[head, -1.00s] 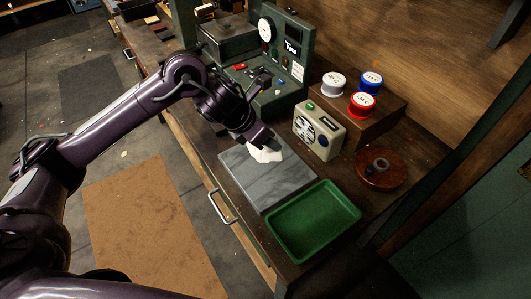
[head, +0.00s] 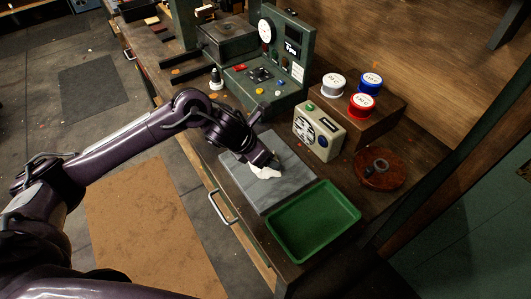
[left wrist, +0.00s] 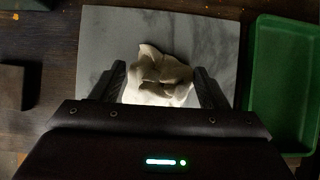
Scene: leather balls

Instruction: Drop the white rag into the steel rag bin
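The white rag (head: 265,172) is a crumpled pale cloth over the grey marble slab (head: 285,190). My left gripper (head: 266,161) reaches in from the left and has the rag at its fingertips. In the left wrist view, the rag (left wrist: 158,76) fills the space between the two fingers (left wrist: 160,85), its sides against them. Whether the rag touches the slab or hangs just above it is hard to tell. The steel rag bin is not seen in either view. My right gripper is not in view.
A green tray (head: 315,221) lies right beside the slab. A beige meter box (head: 318,131), a wooden block with several thread spools (head: 362,106), a round brown disc (head: 380,169) and a green machine (head: 268,75) stand behind. A brown mat (head: 135,225) lies on the floor.

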